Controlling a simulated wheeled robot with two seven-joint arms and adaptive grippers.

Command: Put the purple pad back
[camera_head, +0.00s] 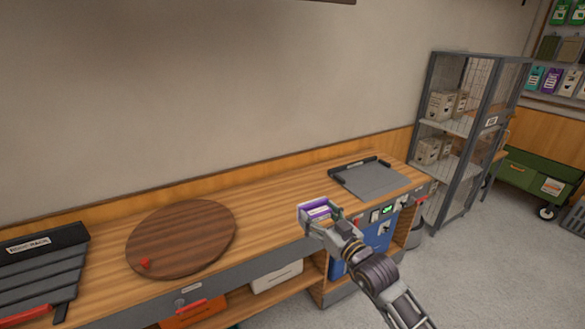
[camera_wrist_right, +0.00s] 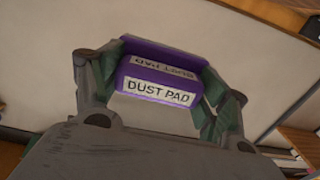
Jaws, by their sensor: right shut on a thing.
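The purple pad (camera_wrist_right: 162,78) shows in the right wrist view between the two fingers of my right gripper (camera_wrist_right: 160,85). It is a purple block with white labels reading "DUST PAD". In the head view the purple pad (camera_head: 315,209) is at the tip of my right gripper (camera_head: 320,218), in front of the wooden bench (camera_head: 270,199). My right gripper is shut on the pad and appears to hold it above the bench's front part. My left gripper is not in view.
A round wooden board (camera_head: 182,238) with a red knob lies on the bench. A dark rack (camera_head: 40,265) stands at the left. A grey flat tray (camera_head: 370,181) lies at the bench's right end. A wire shelf (camera_head: 460,130) with boxes stands at the right.

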